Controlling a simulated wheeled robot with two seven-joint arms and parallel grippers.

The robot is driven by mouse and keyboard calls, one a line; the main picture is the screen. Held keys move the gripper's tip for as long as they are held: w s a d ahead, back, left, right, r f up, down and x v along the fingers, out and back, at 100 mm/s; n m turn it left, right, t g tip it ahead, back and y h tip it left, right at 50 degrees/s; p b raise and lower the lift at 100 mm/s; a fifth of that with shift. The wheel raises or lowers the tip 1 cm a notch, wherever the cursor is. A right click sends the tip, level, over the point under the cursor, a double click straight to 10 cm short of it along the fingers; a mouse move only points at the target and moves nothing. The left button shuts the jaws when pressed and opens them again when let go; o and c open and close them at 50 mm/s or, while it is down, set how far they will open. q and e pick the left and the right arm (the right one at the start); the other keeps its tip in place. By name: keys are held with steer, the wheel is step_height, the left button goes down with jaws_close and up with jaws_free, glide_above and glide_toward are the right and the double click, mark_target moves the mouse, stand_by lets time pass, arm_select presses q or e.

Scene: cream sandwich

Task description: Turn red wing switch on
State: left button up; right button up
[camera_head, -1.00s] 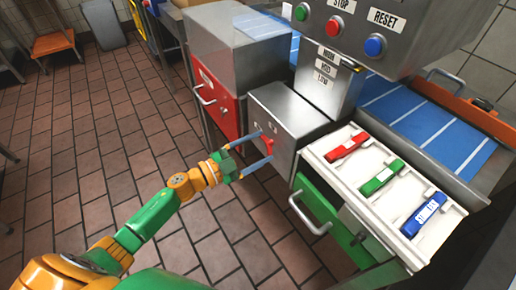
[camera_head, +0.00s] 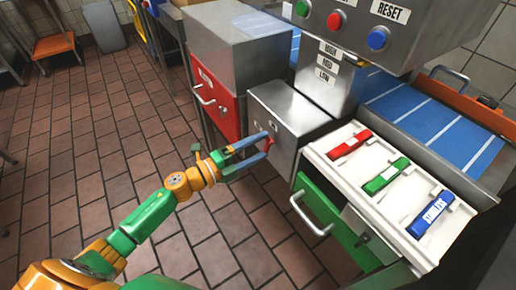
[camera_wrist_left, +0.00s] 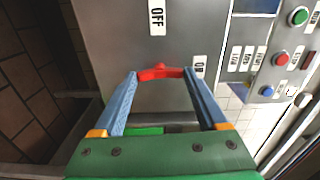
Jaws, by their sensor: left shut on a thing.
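The red wing switch (camera_head: 269,142) is on the front face of the grey metal box (camera_head: 300,112). In the left wrist view the red wing switch (camera_wrist_left: 160,73) lies crosswise between my fingertips. An OFF label (camera_wrist_left: 157,17) is above it, and a partly hidden ON label (camera_wrist_left: 199,66) is to its right. My left gripper (camera_head: 266,147) reaches in from the left, its blue fingers shut on the switch's two ends. The left gripper (camera_wrist_left: 160,79) also fills the lower wrist view. My right gripper is not in view.
A white tray (camera_head: 366,198) with red, green and blue switches stands to the right, above a green drawer (camera_head: 335,222). A red-fronted cabinet (camera_head: 216,100) is behind left. A button panel (camera_head: 365,22) overhangs the blue conveyor (camera_head: 440,125).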

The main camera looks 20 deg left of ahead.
arm_select(q)
steer(key=shift+m, duration=0.4)
steer(key=o, duration=1.3)
steer(key=v, duration=0.7)
steer(key=shift+b, duration=0.35)
steer(key=shift+s+a, duration=0.1)
